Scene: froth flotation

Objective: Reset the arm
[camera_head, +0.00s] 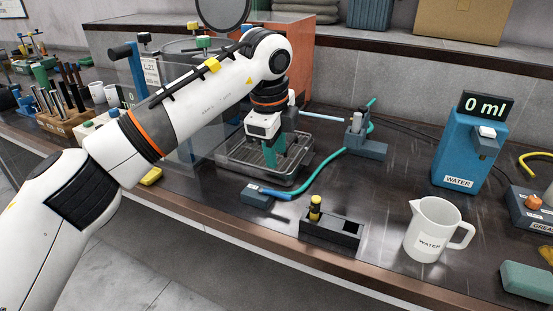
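My white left arm reaches in from the left, across the bench. Its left gripper (262,165), with teal fingers, points down over a dark metal tray (228,165). The fingers overlap in this view, so I cannot tell whether they are apart or hold anything. Whether they touch the tray is also unclear. My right gripper is not in view.
A teal hose runs right of the tray from a blue-grey block (257,195). A dark holder (331,232) with a yellow-capped vial, a white WATER jug (432,232) and a blue WATER dispenser (461,150) reading 0 ml stand right. Clear tank panels stand behind my arm.

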